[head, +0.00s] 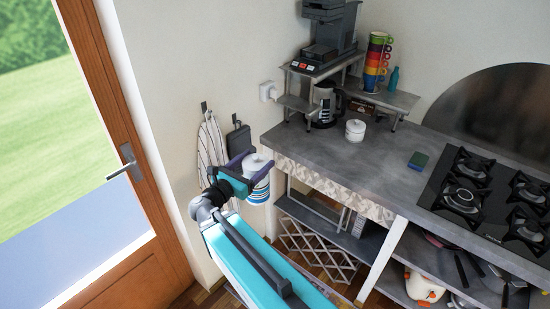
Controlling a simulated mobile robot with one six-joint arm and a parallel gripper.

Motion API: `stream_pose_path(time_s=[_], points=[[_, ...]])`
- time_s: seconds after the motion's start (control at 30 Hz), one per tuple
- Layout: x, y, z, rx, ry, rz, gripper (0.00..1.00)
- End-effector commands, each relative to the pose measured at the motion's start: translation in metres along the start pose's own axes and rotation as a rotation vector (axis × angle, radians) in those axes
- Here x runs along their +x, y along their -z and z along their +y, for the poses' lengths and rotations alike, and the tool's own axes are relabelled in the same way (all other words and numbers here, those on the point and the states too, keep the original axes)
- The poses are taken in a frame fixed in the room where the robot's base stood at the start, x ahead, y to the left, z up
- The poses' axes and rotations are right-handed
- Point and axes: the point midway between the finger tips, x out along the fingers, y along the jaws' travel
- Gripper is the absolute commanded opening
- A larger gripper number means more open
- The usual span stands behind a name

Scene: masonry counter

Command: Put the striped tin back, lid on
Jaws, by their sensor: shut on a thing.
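The striped tin (259,191), white with blue bands, is held in my gripper (254,168) in the head view. My gripper is shut around its upper part, and the tin looks roughly upright. A white lid (257,160) with a small knob shows on top of it; whether it is fully seated is too small to tell. The tin is off the front left end of the grey counter (330,160), in front of the wall. My jaws hide part of its side.
A white lidded pot (355,130) stands on the counter near a glass coffee jug (325,104). A stepped shelf (385,97) carries a coffee machine (330,30) and stacked cups (376,60). The counter's middle is clear.

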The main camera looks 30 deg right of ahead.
Motion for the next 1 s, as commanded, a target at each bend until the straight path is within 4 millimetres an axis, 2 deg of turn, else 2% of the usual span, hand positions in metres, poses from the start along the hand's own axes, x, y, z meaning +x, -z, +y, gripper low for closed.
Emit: stream_pose_path(time_s=[0.2,0.4,0.7,1.0], points=[[-0.046,0.028,0.031,-0.001,-0.08,-0.002,0.27],[-0.074,0.054,0.047,0.0,-0.126,-0.002,0.27],[-0.099,0.086,0.06,0.0,-0.164,-0.003,0.27],[-0.106,0.094,0.064,0.0,-0.177,-0.003,0.27]])
